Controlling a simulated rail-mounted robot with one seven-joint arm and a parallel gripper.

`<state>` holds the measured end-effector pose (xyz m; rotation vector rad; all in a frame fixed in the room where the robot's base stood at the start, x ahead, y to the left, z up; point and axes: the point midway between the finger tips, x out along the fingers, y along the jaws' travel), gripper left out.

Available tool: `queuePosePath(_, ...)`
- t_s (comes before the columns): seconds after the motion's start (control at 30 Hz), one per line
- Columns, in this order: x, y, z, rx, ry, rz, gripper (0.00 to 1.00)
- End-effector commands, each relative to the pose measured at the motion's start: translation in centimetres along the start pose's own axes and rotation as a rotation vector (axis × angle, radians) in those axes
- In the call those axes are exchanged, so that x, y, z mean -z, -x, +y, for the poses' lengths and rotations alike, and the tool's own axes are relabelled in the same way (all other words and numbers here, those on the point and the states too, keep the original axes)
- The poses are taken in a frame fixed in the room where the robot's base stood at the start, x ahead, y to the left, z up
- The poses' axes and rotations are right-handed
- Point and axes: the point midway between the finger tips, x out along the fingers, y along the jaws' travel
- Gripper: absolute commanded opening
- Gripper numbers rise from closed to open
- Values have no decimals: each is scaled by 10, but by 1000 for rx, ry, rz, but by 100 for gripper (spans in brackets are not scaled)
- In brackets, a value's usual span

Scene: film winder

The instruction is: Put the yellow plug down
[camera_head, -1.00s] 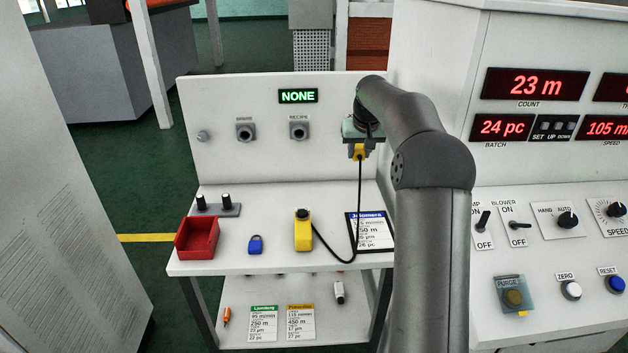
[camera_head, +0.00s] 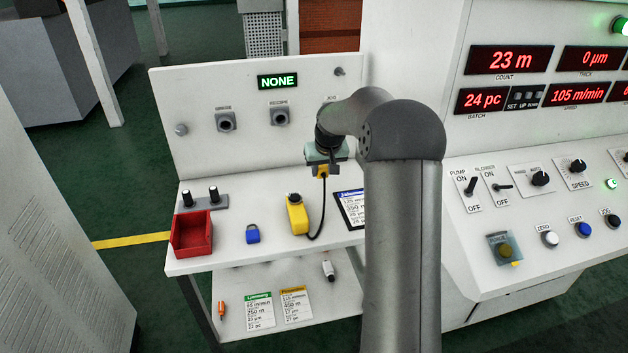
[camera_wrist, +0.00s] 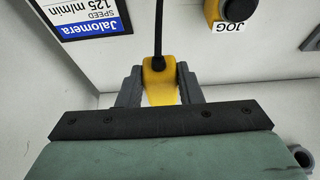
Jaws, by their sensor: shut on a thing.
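The yellow plug (camera_head: 322,171) is held by my gripper (camera_head: 321,166), above the white table top (camera_head: 276,255) near its back right. In the wrist view the yellow plug (camera_wrist: 159,82) sits between the two grey fingers of my gripper (camera_wrist: 158,88), which are shut on it. A black cable runs from the plug down to the yellow pendant box (camera_head: 297,214) on the table. In the wrist view part of this box (camera_wrist: 232,10), with a JOG label, shows at the top.
The control console (camera_head: 530,220) stands at the right.

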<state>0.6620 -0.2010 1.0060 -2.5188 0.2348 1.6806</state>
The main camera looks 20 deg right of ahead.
Motion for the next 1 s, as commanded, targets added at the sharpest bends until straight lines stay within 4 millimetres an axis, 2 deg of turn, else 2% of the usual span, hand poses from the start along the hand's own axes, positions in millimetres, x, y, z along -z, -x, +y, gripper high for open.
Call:
queuePosePath(0.1, 8, -30, -2, 2, 0, -5, 5)
queuePosePath(0.23, 15, -52, -2, 1, 0, -2, 5)
queuePosePath(0.5, 20, -73, -3, 0, 1, -3, 5)
queuePosePath(0.7, 9, -97, -3, 0, 0, -2, 5)
queuePosePath(1.0, 8, -100, -3, 0, 0, -1, 5)
